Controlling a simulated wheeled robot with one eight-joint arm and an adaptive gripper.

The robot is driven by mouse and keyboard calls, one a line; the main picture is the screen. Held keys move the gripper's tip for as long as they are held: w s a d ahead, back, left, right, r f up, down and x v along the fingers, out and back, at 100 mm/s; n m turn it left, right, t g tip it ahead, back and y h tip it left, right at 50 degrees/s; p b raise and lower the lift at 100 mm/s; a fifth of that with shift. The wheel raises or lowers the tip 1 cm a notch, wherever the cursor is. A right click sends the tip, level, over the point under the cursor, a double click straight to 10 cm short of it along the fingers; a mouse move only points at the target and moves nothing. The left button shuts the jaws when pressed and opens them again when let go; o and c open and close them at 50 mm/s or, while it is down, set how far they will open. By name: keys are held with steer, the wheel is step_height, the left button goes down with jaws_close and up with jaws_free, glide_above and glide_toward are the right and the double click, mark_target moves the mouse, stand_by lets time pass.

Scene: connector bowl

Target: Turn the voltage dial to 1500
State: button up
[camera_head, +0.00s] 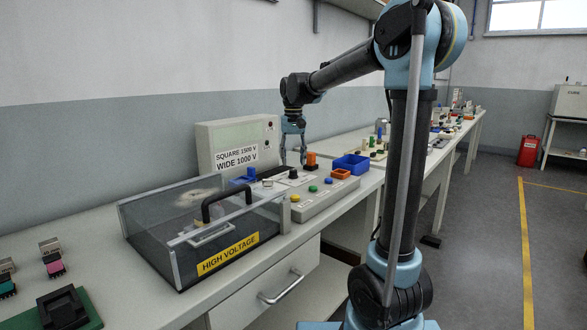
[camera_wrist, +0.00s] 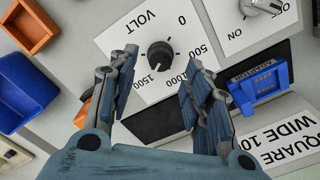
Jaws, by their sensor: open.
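The voltage dial is a round black knob (camera_wrist: 160,55) on a white plate (camera_wrist: 115,40) marked VOLT, 0, 500, 1000 and 1500. A small light mark on the knob's lower edge appears to face the 1500 label; it is small, so its exact setting is hard to read. In the head view the dial (camera_head: 293,174) sits on the grey console behind the clear box. My gripper (camera_head: 293,162) points down just above it. In the wrist view my gripper (camera_wrist: 165,60) is open, one finger on each side of the knob, with visible gaps to it.
A blue connector (camera_wrist: 257,85) and a sign (camera_wrist: 278,145) lie to the right in the wrist view. A blue bin (camera_wrist: 22,90) and an orange bin (camera_wrist: 30,28) are left. The clear high-voltage box (camera_head: 205,225) stands in front in the head view.

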step_height(320, 180, up, 8)
stand_by(0.4)
steer(key=shift+f, duration=0.1)
steer(key=shift+m+t, duration=0.3)
steer(key=shift+t, duration=0.2)
steer(key=s+d+f, duration=0.3)
steer(key=s+d, duration=0.2)
steer(key=s+d+f, duration=0.3)
steer(key=s+d, duration=0.1)
steer(key=s, duration=0.1)
steer(key=s+d+f, duration=0.4)
steer(key=s+d, duration=0.1)
steer(key=s, duration=0.1)
steer(key=shift+d, duration=0.35)
steer(key=s+d+f, duration=0.3)
steer(key=s+f, duration=0.5)
steer(key=f, duration=0.1)
steer(key=s+d+f+t, duration=0.1)
steer(key=s+d+f, duration=0.3)
steer(key=s+f, duration=0.3)
step_height(320, 180, down, 3)
steer(key=shift+s+r+m, duration=0.15)
steer(key=shift+s+m, duration=0.15)
steer(key=shift+s, duration=0.1)
